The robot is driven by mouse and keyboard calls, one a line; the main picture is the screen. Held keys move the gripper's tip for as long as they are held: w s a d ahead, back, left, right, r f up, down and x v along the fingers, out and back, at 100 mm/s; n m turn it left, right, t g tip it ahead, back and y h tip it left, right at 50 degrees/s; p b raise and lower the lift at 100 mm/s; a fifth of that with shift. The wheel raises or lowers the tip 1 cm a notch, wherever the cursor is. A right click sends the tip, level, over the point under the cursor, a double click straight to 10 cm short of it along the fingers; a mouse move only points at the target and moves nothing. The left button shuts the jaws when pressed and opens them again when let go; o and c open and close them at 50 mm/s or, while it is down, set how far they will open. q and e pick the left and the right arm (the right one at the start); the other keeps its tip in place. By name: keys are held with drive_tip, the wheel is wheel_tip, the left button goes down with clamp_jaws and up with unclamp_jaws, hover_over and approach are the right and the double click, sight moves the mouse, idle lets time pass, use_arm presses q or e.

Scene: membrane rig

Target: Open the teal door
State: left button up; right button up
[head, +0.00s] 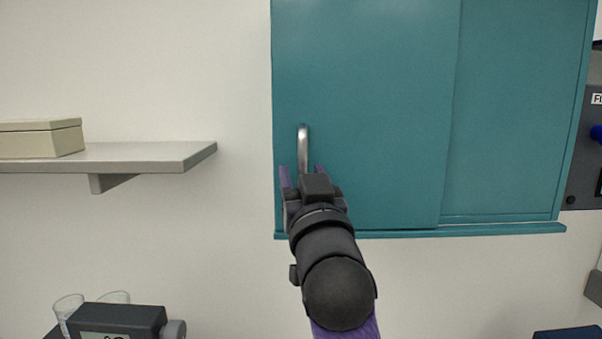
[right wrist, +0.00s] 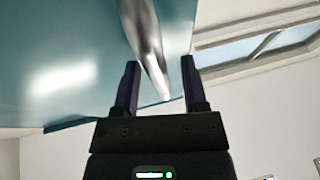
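The teal door (head: 370,110) is the front left panel of a teal wall cabinet and overlaps a right panel (head: 510,110) set behind it. It appears shut. A curved silver handle (head: 303,148) stands upright near the door's left edge. My right gripper (head: 302,174) is at the handle's lower part, with one purple finger on each side. In the right wrist view the handle (right wrist: 147,42) runs between the open fingers (right wrist: 160,68), with gaps visible; I cannot tell whether either touches it. The handle's lower end is hidden in the head view. My left gripper is not in view.
A grey shelf (head: 150,155) with a cream box (head: 42,138) juts from the wall at left. A dark device (head: 118,320) and glasses (head: 68,305) are at lower left. A grey panel (head: 585,165) adjoins the cabinet's right side.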

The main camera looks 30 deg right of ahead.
clamp_jaws()
idle(1.3)
